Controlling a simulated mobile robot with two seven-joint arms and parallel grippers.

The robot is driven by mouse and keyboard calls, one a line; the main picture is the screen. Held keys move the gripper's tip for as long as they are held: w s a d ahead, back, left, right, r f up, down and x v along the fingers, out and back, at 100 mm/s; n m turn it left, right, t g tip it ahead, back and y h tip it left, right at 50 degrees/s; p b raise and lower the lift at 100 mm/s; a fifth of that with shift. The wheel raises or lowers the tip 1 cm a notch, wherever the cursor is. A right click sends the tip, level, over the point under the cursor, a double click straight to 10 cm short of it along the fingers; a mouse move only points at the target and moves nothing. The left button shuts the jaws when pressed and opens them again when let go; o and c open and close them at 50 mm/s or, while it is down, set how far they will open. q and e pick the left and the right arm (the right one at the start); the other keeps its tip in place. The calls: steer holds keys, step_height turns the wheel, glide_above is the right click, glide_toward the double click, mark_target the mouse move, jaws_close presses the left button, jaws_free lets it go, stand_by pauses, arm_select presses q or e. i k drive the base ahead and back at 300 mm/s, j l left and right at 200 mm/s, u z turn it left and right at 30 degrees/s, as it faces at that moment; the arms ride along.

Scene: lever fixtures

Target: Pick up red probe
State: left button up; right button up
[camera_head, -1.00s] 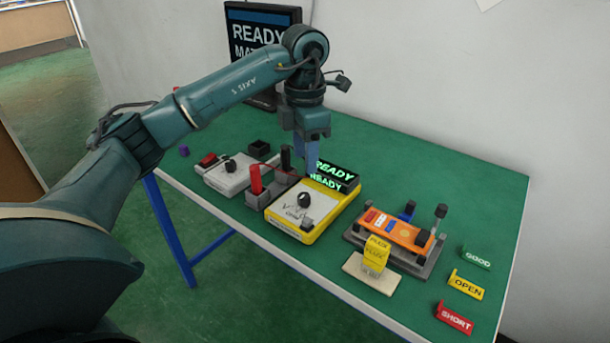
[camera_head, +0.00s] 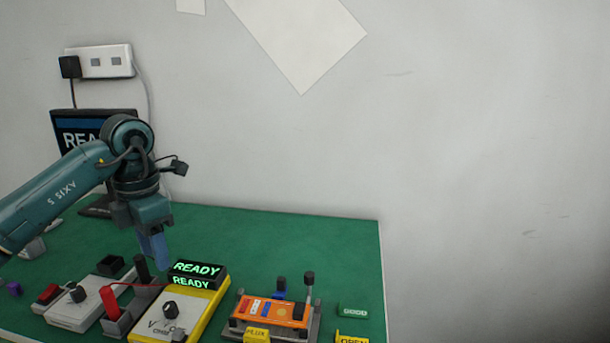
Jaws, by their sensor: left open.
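The red probe (camera_head: 110,303) stands upright in a grey holder (camera_head: 119,326) on the green table at the lower left. A black probe (camera_head: 142,269) stands in the same holder, behind and to its right. My left gripper (camera_head: 154,250) points down with blue fingers, above and behind the red probe and close to the black probe in the picture. It is open and holds nothing. The gap between its fingers is hard to see from this side. My right gripper is not in view.
A yellow meter (camera_head: 200,315) with a READY display (camera_head: 197,272) stands right of the holder. A grey box with a knob (camera_head: 77,294) is left of it. An orange board (camera_head: 270,311) in a fixture is further right. The table's back right is clear.

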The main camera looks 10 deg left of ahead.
mark_target(109, 300)
steer(key=k, duration=0.95)
